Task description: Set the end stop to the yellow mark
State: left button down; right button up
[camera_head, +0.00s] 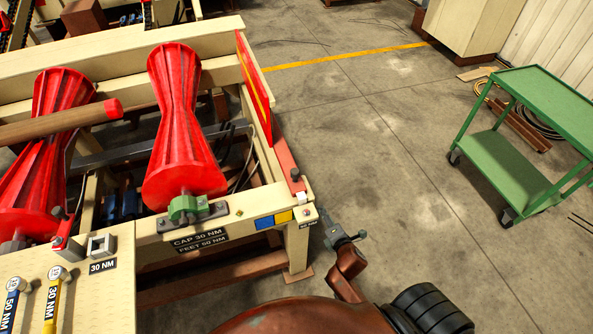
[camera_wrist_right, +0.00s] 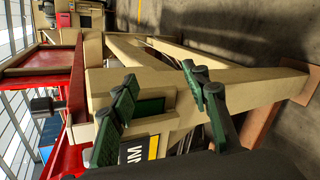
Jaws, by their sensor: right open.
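The end stop is a red upright plate (camera_head: 253,92) with a red bar (camera_head: 287,160) at the right end of the roller bench. A dark knob (camera_head: 296,175) sits at the bar's near end. The yellow mark (camera_head: 284,217) is on the bench's front rail, right of a blue mark (camera_head: 264,222). My right gripper (camera_head: 341,225) is open and empty, just right of the bench corner and apart from the knob. In the right wrist view its green fingers (camera_wrist_right: 158,82) are spread before the cream frame, and the red bar (camera_wrist_right: 77,88) and knob (camera_wrist_right: 42,105) show at left. My left gripper is out of view.
Red hourglass rollers (camera_head: 185,125) carry a brown round bar (camera_head: 50,124) at left. Two wrenches (camera_head: 52,300) lie on a cream panel at lower left. A green cart (camera_head: 510,170) stands at right. The floor between bench and cart is mostly clear.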

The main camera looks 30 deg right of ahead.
aim_at(297, 176)
notch_tip(297, 176, up, 11)
jog(key=w+n+t, duration=0.2)
jog(key=n, duration=0.1)
jog(key=w+a+r+n+t+y, duration=0.1)
jog(key=n, duration=0.3)
jog(key=w+a+r+n+t+y, duration=0.1)
jog(key=w+a+n, duration=0.1)
jog(key=n, duration=0.2)
jog(key=w+a+r+n+t, duration=0.1)
jog(key=r+n, duration=0.1)
jog(key=n, duration=0.2)
jog(key=shift+w+a+r+t+y, duration=0.1)
jog(key=shift+w+a+t+y, duration=0.1)
jog(key=shift+w+t+y, duration=0.15)
jog(key=shift+w+a+n+p, duration=0.15)
jog(key=shift+a+n+p, duration=0.15)
jog(key=shift+n, duration=0.3)
jog(key=shift+w+a+r+y, duration=0.1)
jog(key=shift+w+a+y, duration=0.05)
jog(key=shift+w+y, duration=0.2)
jog(key=w, duration=0.7)
jog(key=shift+d, duration=0.2)
jog(key=shift+c, duration=0.5)
grip_shut()
